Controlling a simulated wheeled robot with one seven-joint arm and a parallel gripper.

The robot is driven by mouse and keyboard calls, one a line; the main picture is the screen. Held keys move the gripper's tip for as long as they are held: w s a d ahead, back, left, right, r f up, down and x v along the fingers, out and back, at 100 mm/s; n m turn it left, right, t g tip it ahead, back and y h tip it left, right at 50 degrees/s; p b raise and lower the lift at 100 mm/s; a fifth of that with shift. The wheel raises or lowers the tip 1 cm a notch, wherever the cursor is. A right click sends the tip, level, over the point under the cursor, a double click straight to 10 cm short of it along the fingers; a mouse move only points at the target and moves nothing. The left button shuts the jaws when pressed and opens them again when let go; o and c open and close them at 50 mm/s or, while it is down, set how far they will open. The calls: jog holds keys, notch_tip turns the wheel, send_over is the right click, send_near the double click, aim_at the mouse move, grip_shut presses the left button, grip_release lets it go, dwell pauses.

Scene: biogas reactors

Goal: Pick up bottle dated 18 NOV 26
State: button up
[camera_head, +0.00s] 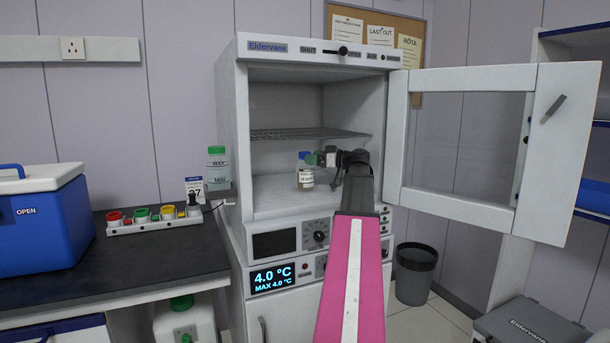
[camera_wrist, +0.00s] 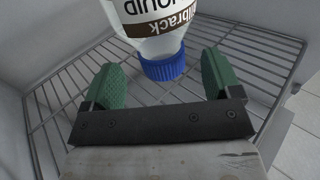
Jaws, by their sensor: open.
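A clear bottle (camera_head: 305,177) with a blue cap (camera_head: 304,155) stands upright on the floor of the open cabinet (camera_head: 270,197). Its white label has dark print, too small to read surely. In the wrist view the bottle (camera_wrist: 158,45) appears upside down, with part of its label in view. Its blue cap (camera_wrist: 164,68) lies between the green fingers of my gripper (camera_wrist: 162,76), with a gap on each side. My gripper (camera_head: 320,158) is open, at cap height, just right of the bottle in the head view. No date is legible in the wrist view.
A wire shelf (camera_head: 300,134) spans the cabinet above the bottle. The glazed door (camera_head: 470,145) stands open to the right. A green-capped bottle (camera_head: 218,170) is outside the cabinet's left wall. A blue cool box (camera_head: 45,220) stands on the dark bench (camera_head: 130,255).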

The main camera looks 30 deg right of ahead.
jog(key=x, duration=0.4)
jog(key=shift+s, duration=0.1)
grip_shut()
jog(key=shift+r, duration=0.1)
